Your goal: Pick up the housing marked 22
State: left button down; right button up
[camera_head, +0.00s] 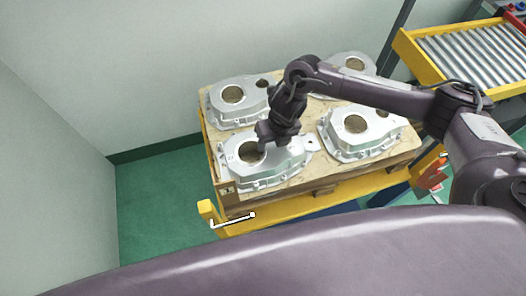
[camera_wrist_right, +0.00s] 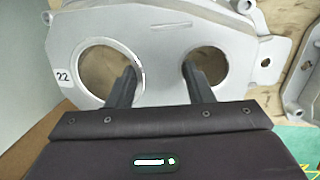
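The housing marked 22 is a silver-grey casting (camera_head: 282,166) at the front left of the wooden pallet in the head view. In the right wrist view the same housing (camera_wrist_right: 108,30) fills the upper part, with a white label reading 22 (camera_wrist_right: 63,77) at its left. It has a large round hole and a smaller one. My right gripper (camera_head: 274,142) is above this housing. My left gripper is not in view.
Other similar housings stand close by: one behind (camera_head: 237,117), one to the right (camera_head: 377,140) and one at the back right (camera_head: 340,62). The pallet (camera_head: 228,188) rests on a yellow frame (camera_head: 345,194). A roller conveyor (camera_head: 470,55) is at the upper right. Walls stand behind and left.

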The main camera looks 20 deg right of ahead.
grip_shut()
jog(key=shift+w+r, duration=0.15)
jog(key=shift+r, duration=0.1)
